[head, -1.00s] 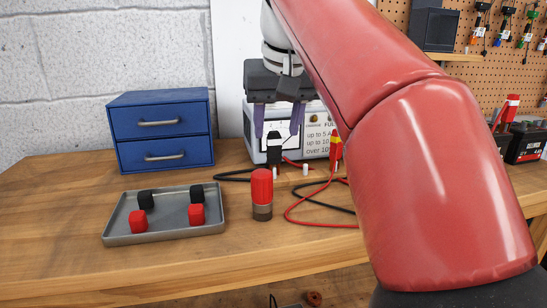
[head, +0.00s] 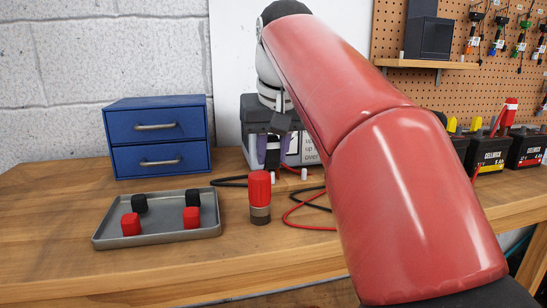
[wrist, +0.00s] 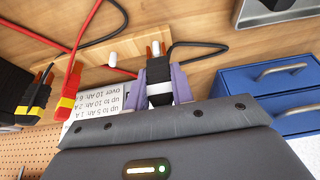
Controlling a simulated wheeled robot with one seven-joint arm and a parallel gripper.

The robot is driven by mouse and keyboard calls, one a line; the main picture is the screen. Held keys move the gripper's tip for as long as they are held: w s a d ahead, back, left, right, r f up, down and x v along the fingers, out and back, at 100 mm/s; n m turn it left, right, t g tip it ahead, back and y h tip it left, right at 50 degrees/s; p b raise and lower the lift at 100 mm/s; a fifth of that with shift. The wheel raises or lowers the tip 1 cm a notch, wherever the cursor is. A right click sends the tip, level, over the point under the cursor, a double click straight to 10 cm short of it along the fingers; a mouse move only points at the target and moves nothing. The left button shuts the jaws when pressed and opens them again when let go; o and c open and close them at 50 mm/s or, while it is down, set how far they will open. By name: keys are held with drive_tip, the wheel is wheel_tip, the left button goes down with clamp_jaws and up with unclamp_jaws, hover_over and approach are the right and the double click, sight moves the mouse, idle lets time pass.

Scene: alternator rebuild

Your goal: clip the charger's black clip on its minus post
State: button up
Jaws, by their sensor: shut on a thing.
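My gripper (head: 269,150) has its two purple fingers closed on the black clip (wrist: 160,74), just in front of the charger. The clip points down; in the head view its lower part (head: 272,158) is partly hidden by the red-capped bottle. One post (wrist: 112,58) is free, also visible in the head view (head: 304,174). The other post (wrist: 155,48) is at the clip's tip; I cannot tell whether the jaws are around it. No polarity mark is readable.
Red and black cables lie on the bench. The red-capped bottle (head: 260,195) stands in front; a metal tray (head: 160,244) with red and black caps and a blue drawer unit (head: 158,137) are left.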

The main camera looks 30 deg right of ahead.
sight(273, 135)
wheel_tip(273, 135, up, 4)
drive_tip(key=p, duration=0.4)
drive_tip(key=shift+r, duration=0.1)
idle(0.5)
